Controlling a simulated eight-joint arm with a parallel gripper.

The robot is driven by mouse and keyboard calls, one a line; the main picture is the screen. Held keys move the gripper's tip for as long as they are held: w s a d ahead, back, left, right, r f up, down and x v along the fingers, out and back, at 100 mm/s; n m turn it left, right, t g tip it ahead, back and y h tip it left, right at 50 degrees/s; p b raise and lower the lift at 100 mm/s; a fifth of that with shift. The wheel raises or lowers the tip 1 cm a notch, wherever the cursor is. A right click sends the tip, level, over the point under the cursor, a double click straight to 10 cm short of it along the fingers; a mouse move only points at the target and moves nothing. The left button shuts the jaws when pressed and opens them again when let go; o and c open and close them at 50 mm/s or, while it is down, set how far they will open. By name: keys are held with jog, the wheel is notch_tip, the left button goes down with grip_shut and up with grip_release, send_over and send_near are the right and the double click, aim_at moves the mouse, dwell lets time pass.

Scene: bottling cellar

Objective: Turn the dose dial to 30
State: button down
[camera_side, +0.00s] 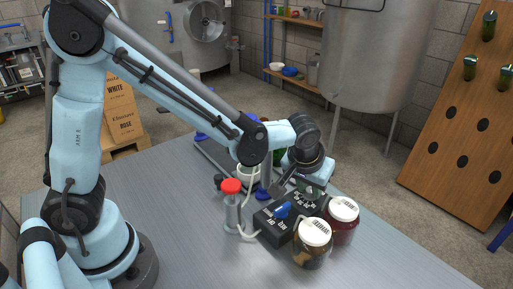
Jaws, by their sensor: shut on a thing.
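A black dosing unit (268,226) sits on the metal table, with a blue knob or lever (282,210) on its near part. White scale marks (305,201) show on its far right part, right under my gripper (304,191). My gripper points down there and is shut on the dose dial, which its fingers and wrist mostly hide. The marks are too small to read, so I cannot tell the dial's setting.
Two jars with white lids, one dark (312,253) and one red (343,229), stand close to the unit's right. The table's front (200,240) is clear.

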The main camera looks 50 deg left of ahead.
jog(key=m+h, duration=0.1)
jog(key=m, duration=0.1)
jog(key=m+h, duration=0.1)
jog(key=m, duration=0.2)
jog(key=shift+a, duration=0.2)
jog(key=m+h, duration=0.1)
jog(key=m, duration=0.4)
jog(key=shift+a+g+h, duration=0.15)
jog(key=shift+g+h, duration=0.15)
jog(key=shift+h, duration=0.1)
jog(key=shift+m, duration=0.4)
jog(key=c, duration=0.9)
grip_release()
